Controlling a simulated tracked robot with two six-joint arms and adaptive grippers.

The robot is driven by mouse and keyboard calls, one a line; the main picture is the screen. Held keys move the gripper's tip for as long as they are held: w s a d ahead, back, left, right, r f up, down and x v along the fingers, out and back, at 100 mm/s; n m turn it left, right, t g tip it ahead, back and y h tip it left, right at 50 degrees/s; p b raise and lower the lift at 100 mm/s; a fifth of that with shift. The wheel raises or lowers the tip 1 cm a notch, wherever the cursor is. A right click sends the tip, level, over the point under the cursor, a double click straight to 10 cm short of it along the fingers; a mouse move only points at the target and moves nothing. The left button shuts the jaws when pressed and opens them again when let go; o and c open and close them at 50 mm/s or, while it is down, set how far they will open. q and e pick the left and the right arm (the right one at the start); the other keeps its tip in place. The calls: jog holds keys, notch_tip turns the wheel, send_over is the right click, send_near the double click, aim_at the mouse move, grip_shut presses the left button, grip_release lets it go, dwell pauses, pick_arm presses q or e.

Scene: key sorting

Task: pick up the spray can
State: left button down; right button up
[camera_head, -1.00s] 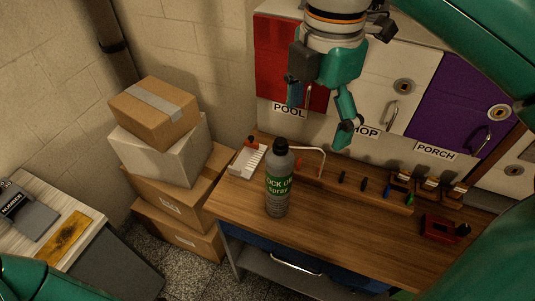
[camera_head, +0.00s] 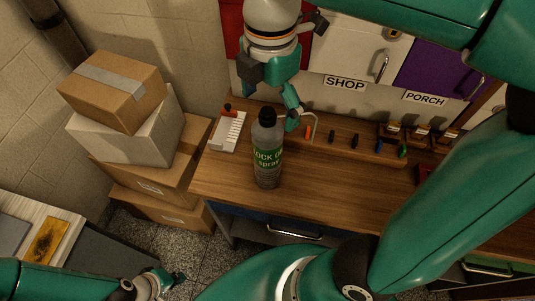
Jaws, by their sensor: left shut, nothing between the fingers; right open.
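The spray can (camera_head: 266,160) is grey with a black cap and a green label. It stands upright on the wooden workbench (camera_head: 325,184), near its left front part. My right gripper (camera_head: 274,98) is open and empty, just above and behind the can's cap. One teal finger shows right of the cap; the other is mostly out of sight. I cannot tell whether it touches the can. My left gripper (camera_head: 168,282) is shut and empty at the bottom left, low in front of the bench and well away from the can.
A white slotted tray (camera_head: 228,132) lies left of the can. Several small key-like items stand in a wooden rail (camera_head: 345,148) behind it. Stacked boxes (camera_head: 150,140) stand left of the bench. Cabinet doors labelled SHOP (camera_head: 348,62) and PORCH are behind.

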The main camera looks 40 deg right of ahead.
aim_at(267, 125)
jog(key=shift+w+f, duration=0.1)
jog(key=shift+f, duration=0.4)
notch_tip(267, 125, down, 5)
jog(key=shift+a+r, duration=0.1)
jog(key=shift+a, duration=0.05)
jog(key=shift+c, duration=0.4)
grip_shut()
